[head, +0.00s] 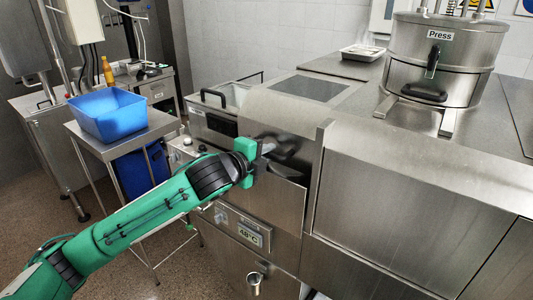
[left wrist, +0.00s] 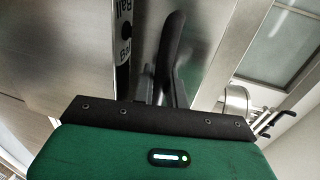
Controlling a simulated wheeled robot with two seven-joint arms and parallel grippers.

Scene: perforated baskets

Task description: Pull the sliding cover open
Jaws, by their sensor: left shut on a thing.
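My left gripper (head: 268,148) reaches in from the left to the front of the steel machine in the middle. It is shut on a dark handle, which my fingers and the green gripper body mostly hide in the head view. The handle (left wrist: 172,45) shows in the left wrist view as a dark upright bar above the gripper (left wrist: 165,92). The steel sliding cover (head: 280,113) curves over the machine's top front. A dark gap shows beneath it, beside my fingers. How far the cover is open is hard to tell. My right gripper is not in view.
A raised steel edge (head: 316,178) stands right of the gripper, beside a large steel panel (head: 385,215). A press (head: 440,55) stands on the counter behind. A blue basin (head: 108,113) sits on a side table at the left. Floor shows at the lower left.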

